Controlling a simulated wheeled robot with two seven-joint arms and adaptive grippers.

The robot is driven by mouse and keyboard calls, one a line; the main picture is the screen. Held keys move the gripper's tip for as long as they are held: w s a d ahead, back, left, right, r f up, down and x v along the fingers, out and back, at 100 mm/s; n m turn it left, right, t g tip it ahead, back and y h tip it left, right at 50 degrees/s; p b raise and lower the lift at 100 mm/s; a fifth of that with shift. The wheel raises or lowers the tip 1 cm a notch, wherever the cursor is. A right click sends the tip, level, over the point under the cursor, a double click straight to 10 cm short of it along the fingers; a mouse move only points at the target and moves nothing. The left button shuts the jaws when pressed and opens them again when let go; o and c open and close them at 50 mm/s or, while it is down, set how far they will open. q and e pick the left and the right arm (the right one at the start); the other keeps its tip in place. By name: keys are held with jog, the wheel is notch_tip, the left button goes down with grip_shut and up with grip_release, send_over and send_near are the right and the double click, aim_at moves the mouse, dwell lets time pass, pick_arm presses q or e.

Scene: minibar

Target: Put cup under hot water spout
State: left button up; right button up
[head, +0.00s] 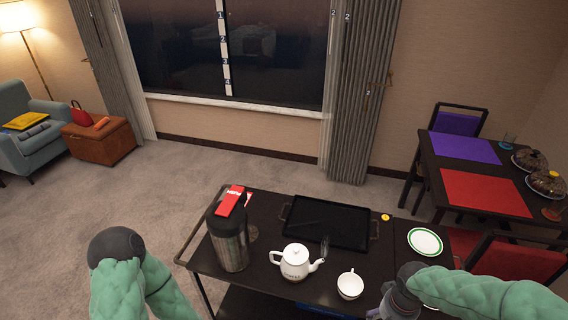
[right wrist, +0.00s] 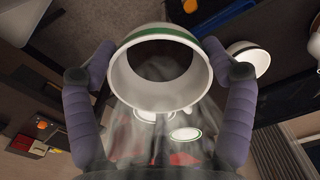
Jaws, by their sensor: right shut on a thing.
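A white cup with a green band (right wrist: 195,78) is between the two fingers of my right gripper (right wrist: 158,50) in the right wrist view, its mouth facing the camera. My right gripper (head: 398,302) is at the cart's right front in the head view, where I cannot make out the held cup. A dark and steel flask (head: 228,245) stands on the cart's left part, well left of the gripper; its spout cannot be made out. My left arm shows at lower left, but its gripper is out of view.
On the dark cart (head: 265,212) stand a white teapot (head: 294,262) and another white cup (head: 350,285), between the flask and my right gripper. A black tray (head: 325,222) lies behind them. A green-rimmed plate (head: 425,242) lies at right. A red box (head: 230,200) is at the flask's top.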

jog(key=shift+a, duration=0.1)
jog(key=shift+w+a+f+n, duration=0.15)
jog(key=shift+w+a, duration=0.05)
jog(key=shift+w, duration=0.35)
jog(key=shift+w+a+f+n, duration=0.15)
jog(key=shift+w, duration=0.4)
jog(key=w+a+f+n+b, duration=0.2)
jog(key=w+a+f+n, duration=0.1)
jog(key=w+a, duration=0.6)
jog(key=shift+w+f+n, duration=0.3)
jog(key=shift+w+f, duration=0.45)
jog(key=shift+w, duration=0.35)
jog(key=shift+a, duration=0.1)
